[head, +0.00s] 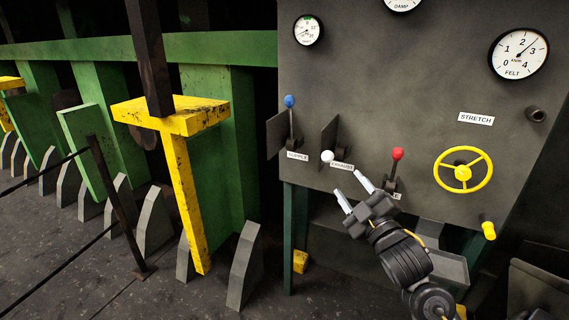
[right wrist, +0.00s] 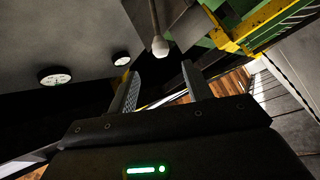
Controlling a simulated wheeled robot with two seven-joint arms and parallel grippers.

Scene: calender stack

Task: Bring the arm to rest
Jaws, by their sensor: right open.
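My right gripper (head: 352,191) is open and empty in front of the lower part of the grey control panel (head: 400,100). Its fingers point up and left, just below the white-knobbed lever (head: 327,156). In the right wrist view the two fingers of the gripper (right wrist: 160,85) stand apart, and the white knob (right wrist: 160,46) shows beyond them with a visible gap. A red-knobbed lever (head: 397,154) is right of the fingers, and a blue-knobbed lever (head: 290,101) is further left. My left gripper is not in view.
A yellow handwheel (head: 463,171) and a yellow knob (head: 489,230) are on the panel's right side. Gauges (head: 518,53) sit above. Yellow and green machine frames (head: 182,185) stand at left. Dark floor (head: 190,300) lies open at the lower left.

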